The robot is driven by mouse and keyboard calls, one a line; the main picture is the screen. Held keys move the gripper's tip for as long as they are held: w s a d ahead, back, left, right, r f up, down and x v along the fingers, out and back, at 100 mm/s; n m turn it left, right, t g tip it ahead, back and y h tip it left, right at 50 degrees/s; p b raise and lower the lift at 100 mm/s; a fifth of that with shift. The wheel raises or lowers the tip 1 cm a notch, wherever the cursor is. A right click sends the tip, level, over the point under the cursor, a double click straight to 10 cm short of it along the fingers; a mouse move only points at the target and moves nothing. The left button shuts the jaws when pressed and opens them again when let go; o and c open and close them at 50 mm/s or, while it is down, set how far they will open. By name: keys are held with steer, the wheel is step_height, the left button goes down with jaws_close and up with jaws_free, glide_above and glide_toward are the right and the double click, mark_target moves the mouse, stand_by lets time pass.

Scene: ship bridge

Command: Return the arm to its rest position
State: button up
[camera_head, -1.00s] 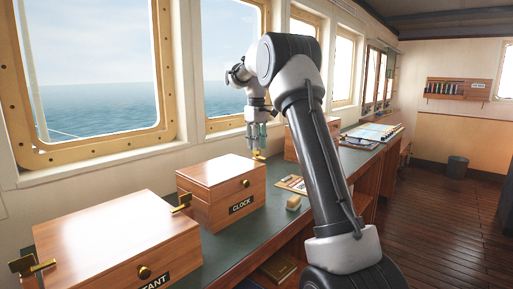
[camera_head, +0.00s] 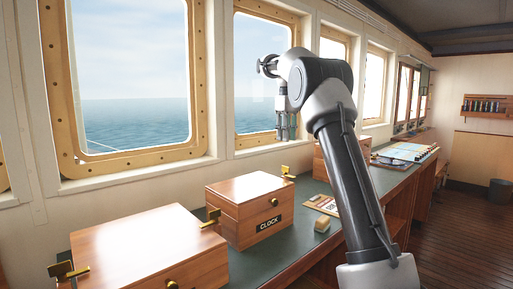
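My arm rises from the bottom right of the picture, bends at an elbow in the middle and reaches toward the windows. My gripper (camera_head: 286,132) hangs pointing down above the counter, behind the clock box and in front of the window. Its fingers look slightly apart with nothing visible between them, but they are too small to tell how far open they are. A wooden box labelled CLOCK (camera_head: 250,207) stands closed on the green counter, below and left of my gripper.
A larger wooden box (camera_head: 146,248) stands at the front left of the green counter (camera_head: 262,262). A small wooden block (camera_head: 322,225) and a printed card (camera_head: 322,204) lie right of the clock box. Another box (camera_head: 327,160) and charts (camera_head: 404,152) are farther back.

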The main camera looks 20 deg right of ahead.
steer(key=f, duration=0.2)
steer(key=f+m, duration=0.1)
steer(key=f, duration=0.1)
steer(key=f+m, duration=0.1)
steer(key=f, duration=0.1)
steer(key=shift+w+f, duration=0.15)
steer(key=shift+w, duration=0.1)
steer(key=s+a+f+t, duration=0.1)
steer(key=s+a, duration=0.2)
steer(key=s, duration=1)
steer(key=s+a+f+m+t, duration=0.1)
steer(key=s+a+f+t, duration=0.1)
steer(key=s, duration=1.2)
steer(key=s+a+f+m+t, duration=0.1)
steer(key=s+a, duration=0.3)
steer(key=s, duration=1)
steer(key=shift+a+f, duration=0.4)
steer(key=shift+f, duration=0.15)
